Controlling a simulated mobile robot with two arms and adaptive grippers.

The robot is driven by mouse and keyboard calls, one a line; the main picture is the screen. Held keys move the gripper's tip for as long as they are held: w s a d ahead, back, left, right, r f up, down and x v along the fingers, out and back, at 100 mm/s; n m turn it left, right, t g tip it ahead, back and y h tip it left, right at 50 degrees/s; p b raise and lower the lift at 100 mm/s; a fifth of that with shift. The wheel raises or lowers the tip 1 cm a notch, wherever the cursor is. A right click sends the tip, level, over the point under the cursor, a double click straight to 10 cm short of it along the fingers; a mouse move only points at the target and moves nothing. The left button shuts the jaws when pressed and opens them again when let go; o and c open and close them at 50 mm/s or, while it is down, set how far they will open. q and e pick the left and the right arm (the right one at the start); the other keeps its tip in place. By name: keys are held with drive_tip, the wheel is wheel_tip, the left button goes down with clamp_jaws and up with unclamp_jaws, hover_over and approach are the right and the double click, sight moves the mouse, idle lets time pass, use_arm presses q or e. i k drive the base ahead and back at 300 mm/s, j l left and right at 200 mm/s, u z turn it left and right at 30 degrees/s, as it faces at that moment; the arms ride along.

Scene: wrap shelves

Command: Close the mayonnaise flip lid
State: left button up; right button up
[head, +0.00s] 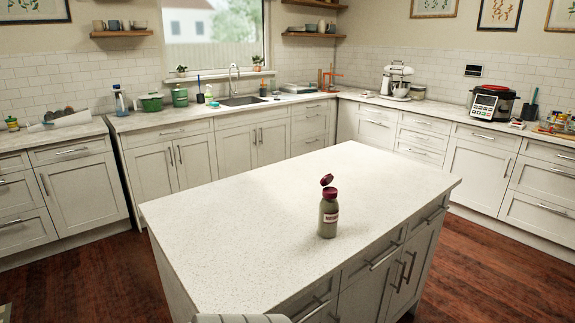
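The mayonnaise bottle (328,217) stands upright on the white speckled island top, right of its middle and near the front edge. It has a greenish-grey body, a small label and a dark red cap. Its flip lid (327,180) is open, raised above the cap and tilted. Neither of my grippers is in the head view, and nothing touches the bottle.
The island top (240,215) is bare around the bottle. Drawers and doors with bar handles (384,257) face front right. Wooden floor surrounds the island.

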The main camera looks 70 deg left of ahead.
sight(326, 181)
drive_tip(key=i+j+u, duration=0.1)
drive_tip(key=i+u, duration=0.55)
drive_tip(key=u, duration=0.2)
drive_tip(key=i+u, duration=0.45)
drive_tip(key=i+l+u, duration=0.2)
drive_tip(key=u, duration=0.2)
drive_tip(key=i+u, duration=0.15)
drive_tip(key=u, duration=0.3)
drive_tip(key=i+u, duration=0.15)
drive_tip(key=u, duration=0.35)
drive_tip(key=i+u, duration=0.1)
drive_tip(key=u, duration=0.35)
drive_tip(key=i+l+u, duration=0.15)
drive_tip(key=u, duration=0.3)
